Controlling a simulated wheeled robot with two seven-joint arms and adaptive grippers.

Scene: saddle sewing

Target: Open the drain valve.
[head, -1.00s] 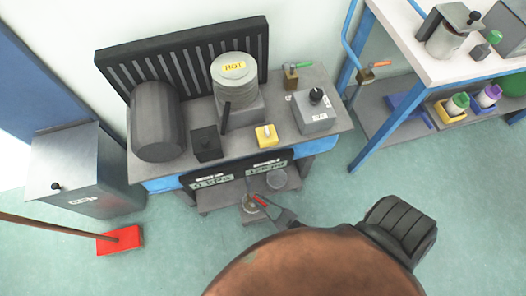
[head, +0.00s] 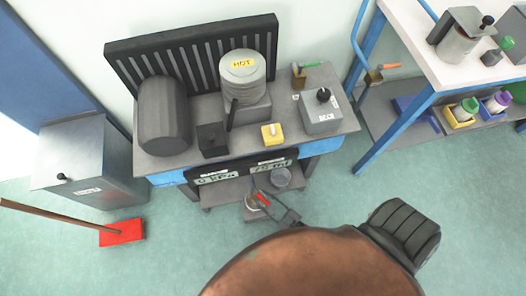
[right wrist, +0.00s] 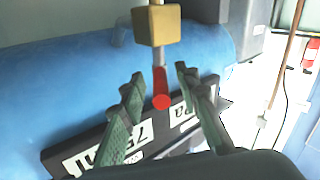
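The drain valve's red handle (head: 263,199) shows low under the bench in the head view. In the right wrist view the red handle (right wrist: 161,88) hangs from a brass valve body (right wrist: 156,25), in front of a blue tank (right wrist: 60,80). My right gripper (right wrist: 160,77) is open, its two green-padded fingers on either side of the handle, with a gap visible at each side. In the head view the right gripper (head: 274,206) is small beside the handle, its arm partly hidden behind a large brown rounded surface (head: 310,265). My left gripper is not in view.
A bench (head: 180,165) carries a pot labelled HOT (head: 243,85), a grey cylinder (head: 163,115) and a green-handled valve (head: 299,75). Readout panels hang below its front edge. A white table (head: 425,55) stands right.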

